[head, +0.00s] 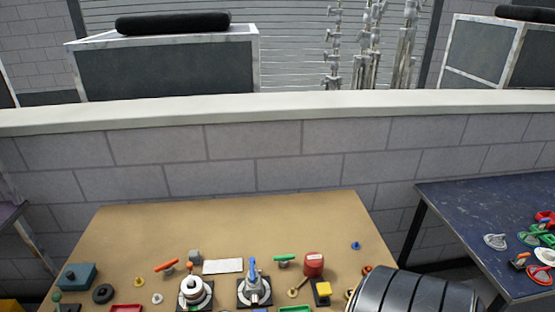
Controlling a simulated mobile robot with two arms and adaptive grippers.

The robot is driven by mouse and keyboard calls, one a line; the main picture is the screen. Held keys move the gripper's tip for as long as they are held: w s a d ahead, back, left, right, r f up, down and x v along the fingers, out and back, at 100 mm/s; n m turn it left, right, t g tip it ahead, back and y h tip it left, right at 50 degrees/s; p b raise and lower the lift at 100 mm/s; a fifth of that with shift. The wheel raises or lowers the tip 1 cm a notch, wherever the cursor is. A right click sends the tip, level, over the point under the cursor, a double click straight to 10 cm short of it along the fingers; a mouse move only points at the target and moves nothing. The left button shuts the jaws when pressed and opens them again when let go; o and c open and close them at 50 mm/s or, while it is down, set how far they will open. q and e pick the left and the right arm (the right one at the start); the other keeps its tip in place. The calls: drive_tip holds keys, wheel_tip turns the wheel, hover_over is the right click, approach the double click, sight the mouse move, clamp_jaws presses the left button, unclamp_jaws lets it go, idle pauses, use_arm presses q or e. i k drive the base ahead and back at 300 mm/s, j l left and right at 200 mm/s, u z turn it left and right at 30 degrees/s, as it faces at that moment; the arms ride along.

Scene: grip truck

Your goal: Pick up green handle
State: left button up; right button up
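A green handle (285,257), a short bar on a small grey base, stands on the tan table (240,225) in the head view. It is right of centre, between a blue-topped fixture on a dark square base (254,283) and a red cylinder (313,264). Nothing touches it that I can see. A green knob (57,297) shows at the table's left front. Neither of my grippers is in view.
An orange handle (166,265), white card (222,266), silver round fixture (195,290), teal box (76,276) and yellow block (322,290) crowd the front. The back half is clear. A dark blue table (480,215) stands right. The tan table's front right is hidden.

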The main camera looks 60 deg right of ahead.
sight(279, 258)
drive_tip(key=z, duration=1.75)
